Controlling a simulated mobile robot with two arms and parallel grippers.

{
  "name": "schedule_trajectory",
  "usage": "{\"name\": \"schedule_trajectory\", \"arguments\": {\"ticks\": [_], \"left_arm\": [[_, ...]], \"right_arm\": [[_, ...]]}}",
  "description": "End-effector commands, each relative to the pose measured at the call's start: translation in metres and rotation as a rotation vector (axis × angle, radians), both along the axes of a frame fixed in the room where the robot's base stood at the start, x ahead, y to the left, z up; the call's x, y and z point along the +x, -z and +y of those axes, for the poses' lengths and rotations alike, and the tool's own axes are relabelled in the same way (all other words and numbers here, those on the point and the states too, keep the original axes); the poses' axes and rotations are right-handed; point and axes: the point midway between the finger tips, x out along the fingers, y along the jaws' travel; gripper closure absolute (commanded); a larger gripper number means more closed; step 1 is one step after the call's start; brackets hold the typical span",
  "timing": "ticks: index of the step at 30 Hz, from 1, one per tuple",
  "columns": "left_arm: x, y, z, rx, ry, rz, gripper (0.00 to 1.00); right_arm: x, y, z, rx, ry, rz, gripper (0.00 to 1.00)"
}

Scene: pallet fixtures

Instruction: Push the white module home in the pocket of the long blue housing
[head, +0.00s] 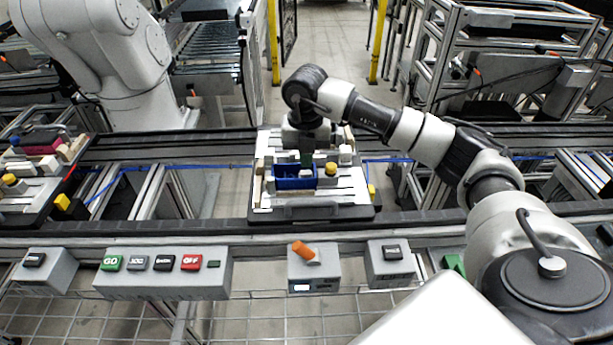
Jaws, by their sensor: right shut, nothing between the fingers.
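The long blue housing (296,183) lies on the white pallet (345,197) in the middle of the conveyor. The white module (305,174) shows as a small pale block in the housing's pocket, below my right gripper. How deep it sits I cannot tell. My right gripper (306,158) is shut and empty, pointing down just over the housing and the module. Whether its fingertips touch the module I cannot tell. The gripper hides part of the housing's back side. My left gripper is not in view.
A yellow-topped knob (331,169) stands right of the housing, with pale blocks (345,155) around it. Another loaded pallet (30,185) is at the left. A control box with buttons (160,270) and an orange switch box (314,270) line the front.

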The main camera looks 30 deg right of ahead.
Motion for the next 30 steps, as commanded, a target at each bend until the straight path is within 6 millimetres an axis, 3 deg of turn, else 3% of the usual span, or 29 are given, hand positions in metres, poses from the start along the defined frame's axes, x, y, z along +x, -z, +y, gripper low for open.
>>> {"name": "schedule_trajectory", "arguments": {"ticks": [14, 30], "left_arm": [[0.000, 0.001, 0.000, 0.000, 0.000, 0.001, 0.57], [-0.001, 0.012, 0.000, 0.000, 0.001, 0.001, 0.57]], "right_arm": [[0.000, 0.002, 0.000, 0.000, 0.000, 0.000, 1.00], [0.000, 0.018, 0.000, 0.000, 0.000, 0.000, 1.00]]}}
